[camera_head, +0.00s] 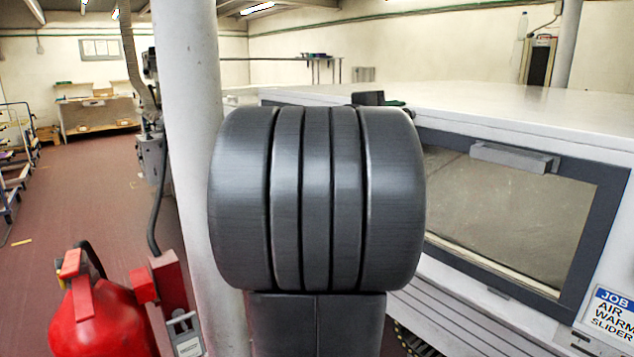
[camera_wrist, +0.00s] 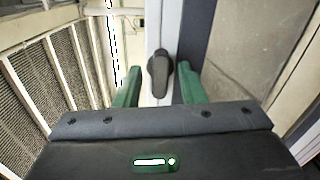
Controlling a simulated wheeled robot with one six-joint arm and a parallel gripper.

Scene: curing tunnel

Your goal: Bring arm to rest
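My gripper (camera_wrist: 157,84) shows in the wrist view with two green fingers spread apart, open and with nothing held between them. A dark knob or handle (camera_wrist: 160,73) on a pale upright frame appears between the fingertips; I cannot tell how far beyond them it is. In the head view my own large dark arm joint fills the middle and hides much behind it. A small dark and green shape shows just above that joint; I cannot tell whether it is part of my gripper.
A white machine (camera_head: 470,103) with a dark-framed window (camera_head: 505,205) stands at the right. A white column (camera_head: 190,120) rises left of centre. A red extinguisher (camera_head: 95,320) stands at lower left. The red floor (camera_head: 100,200) beyond is largely clear, with shelving (camera_head: 98,108) at the back.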

